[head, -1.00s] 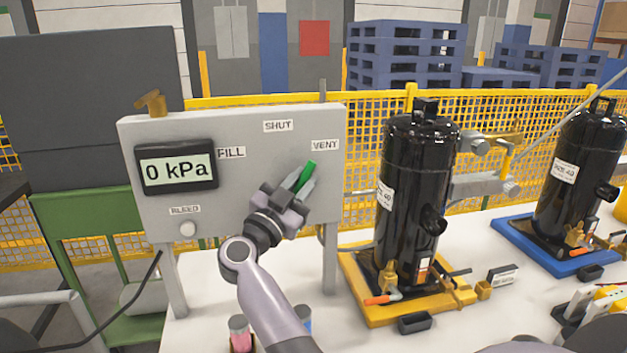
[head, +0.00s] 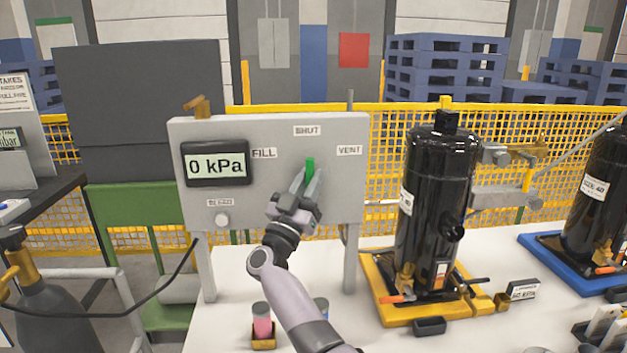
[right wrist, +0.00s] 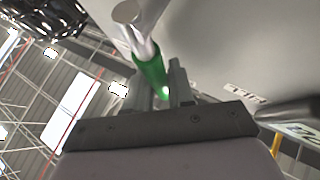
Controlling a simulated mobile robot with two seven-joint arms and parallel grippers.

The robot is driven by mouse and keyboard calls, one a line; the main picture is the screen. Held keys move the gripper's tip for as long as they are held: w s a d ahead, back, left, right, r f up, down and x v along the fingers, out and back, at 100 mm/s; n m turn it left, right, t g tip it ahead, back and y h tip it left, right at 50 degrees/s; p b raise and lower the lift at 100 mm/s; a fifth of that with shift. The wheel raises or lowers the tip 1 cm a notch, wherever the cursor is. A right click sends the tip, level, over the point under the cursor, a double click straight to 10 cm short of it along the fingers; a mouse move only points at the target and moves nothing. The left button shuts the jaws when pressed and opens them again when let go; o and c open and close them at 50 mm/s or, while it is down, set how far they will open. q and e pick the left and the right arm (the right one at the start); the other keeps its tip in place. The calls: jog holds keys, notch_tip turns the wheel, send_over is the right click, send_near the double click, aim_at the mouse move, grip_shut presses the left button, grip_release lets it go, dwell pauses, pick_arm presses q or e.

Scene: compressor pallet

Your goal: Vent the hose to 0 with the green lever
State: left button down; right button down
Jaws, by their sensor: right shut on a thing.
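The grey panel (head: 270,130) carries a display (head: 216,163) that reads 0 kPa. Labels FILL (head: 264,153), SHUT (head: 307,131) and VENT (head: 349,150) stand around the lever. The green lever (head: 310,166) stands close to upright, its tip below SHUT. My right gripper (head: 306,182) is shut on the lever, one finger on each side. In the right wrist view the green grip (right wrist: 150,74) lies by the fingers, with its metal stem rising from it. The hose's connection at the panel is not clear. My left gripper is not in view.
A black compressor (head: 432,205) on a yellow base stands right of the panel, another (head: 593,200) on a blue base farther right. A pink-topped container (head: 262,322) stands in front. The white table between panel and yellow base is narrow but clear.

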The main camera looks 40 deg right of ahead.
aim_at(307, 185)
dwell(0.4)
jog(key=c, duration=1.3)
grip_release()
jog(key=shift+w, duration=0.1)
jog(key=shift+c, duration=0.2)
jog(key=b+v, duration=0.1)
jog(key=v, duration=0.5)
jog(key=shift+a+f, duration=0.15)
jog(key=shift+f, duration=0.1)
jog(key=shift+s+a+f, duration=0.15)
jog(key=shift+s+a, duration=0.1)
